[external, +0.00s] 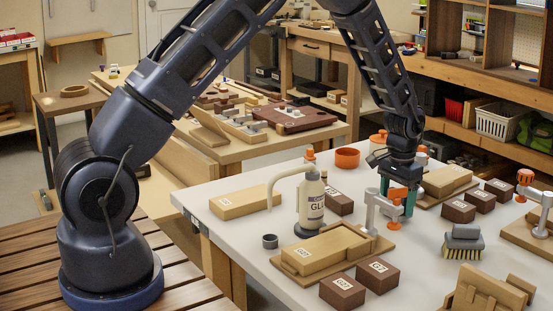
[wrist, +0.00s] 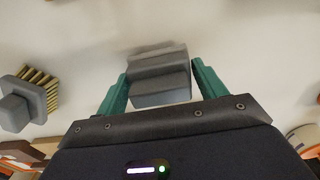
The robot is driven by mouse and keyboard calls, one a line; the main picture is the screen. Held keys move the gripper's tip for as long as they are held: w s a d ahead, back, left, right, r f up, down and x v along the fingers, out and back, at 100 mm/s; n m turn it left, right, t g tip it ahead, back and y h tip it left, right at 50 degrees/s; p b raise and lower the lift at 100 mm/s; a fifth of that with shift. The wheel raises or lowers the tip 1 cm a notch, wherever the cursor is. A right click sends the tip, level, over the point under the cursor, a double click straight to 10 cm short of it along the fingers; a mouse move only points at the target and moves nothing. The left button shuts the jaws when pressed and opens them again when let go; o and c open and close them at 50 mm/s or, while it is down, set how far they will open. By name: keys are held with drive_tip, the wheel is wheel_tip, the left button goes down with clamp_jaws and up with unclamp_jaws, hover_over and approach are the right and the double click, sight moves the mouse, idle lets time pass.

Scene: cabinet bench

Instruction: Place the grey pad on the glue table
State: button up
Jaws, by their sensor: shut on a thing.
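My gripper (wrist: 160,88) is shut on the grey pad (wrist: 160,78), a grey block with a ridged face held between the two teal fingers in the wrist view. In the external view my gripper (external: 399,196) points down over the far middle of the white-topped table (external: 235,240), behind an orange-knobbed clamp. The pad is not clearly visible there. A glue bottle (external: 311,203) stands on this white table, left of my gripper. I cannot tell how high the pad is above the tabletop.
A grey-backed brush (external: 463,242) stands right of my gripper; it also shows in the wrist view (wrist: 28,98). A clamp (external: 381,212) stands close in front. Several brown boxes (external: 378,275), a wooden fixture (external: 325,252) and an orange bowl (external: 347,158) surround it.

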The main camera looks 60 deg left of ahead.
drive_tip(key=shift+f, duration=0.35)
drive_tip(key=shift+f, duration=0.1)
drive_tip(key=o, duration=1)
